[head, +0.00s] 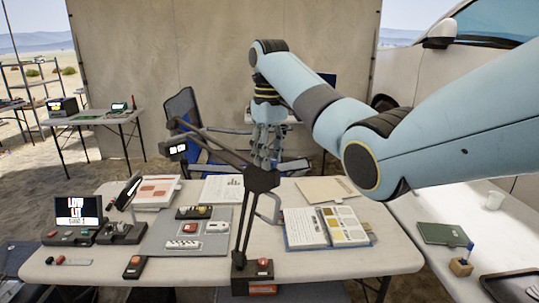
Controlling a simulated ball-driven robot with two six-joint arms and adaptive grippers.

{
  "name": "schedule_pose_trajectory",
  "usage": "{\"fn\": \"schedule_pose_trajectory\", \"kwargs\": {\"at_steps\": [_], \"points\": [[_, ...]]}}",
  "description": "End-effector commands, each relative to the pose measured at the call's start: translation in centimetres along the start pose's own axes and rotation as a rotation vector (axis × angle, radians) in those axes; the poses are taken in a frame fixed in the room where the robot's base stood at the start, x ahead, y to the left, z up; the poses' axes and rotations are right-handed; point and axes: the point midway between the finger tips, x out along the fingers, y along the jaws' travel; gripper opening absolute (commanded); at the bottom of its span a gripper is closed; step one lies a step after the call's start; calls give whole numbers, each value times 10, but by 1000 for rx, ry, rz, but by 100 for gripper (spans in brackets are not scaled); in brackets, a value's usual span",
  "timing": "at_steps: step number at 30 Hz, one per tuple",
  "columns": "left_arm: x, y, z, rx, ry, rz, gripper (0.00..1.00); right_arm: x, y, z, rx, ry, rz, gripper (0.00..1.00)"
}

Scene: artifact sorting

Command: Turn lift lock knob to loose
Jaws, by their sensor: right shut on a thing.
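A black jointed lift stand rises from its base (252,276) at the table's front edge. Its post leads up to a dark angular hub (262,180), and a long boom (215,143) slopes up to the left. My right gripper (264,160) points down from above at this hub, its fingers shut at the hub's upper side. The lift lock knob appears to be between the fingertips; it is hidden by them, so its setting cannot be told. My left gripper is not in view.
The white table (370,258) carries a grey mat (205,243) with small devices, an open binder (325,228), papers and a small screen (78,210). A folding chair (190,115) stands behind.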

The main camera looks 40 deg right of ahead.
Motion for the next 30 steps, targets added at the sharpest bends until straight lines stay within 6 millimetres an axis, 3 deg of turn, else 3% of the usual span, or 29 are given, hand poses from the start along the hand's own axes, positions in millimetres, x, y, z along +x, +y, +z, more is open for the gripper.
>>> {"fn": "schedule_pose_trajectory", "kwargs": {"at_steps": [30], "points": [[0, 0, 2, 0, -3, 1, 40, 0, -1, 0, -952, 1, 1, 0]]}}
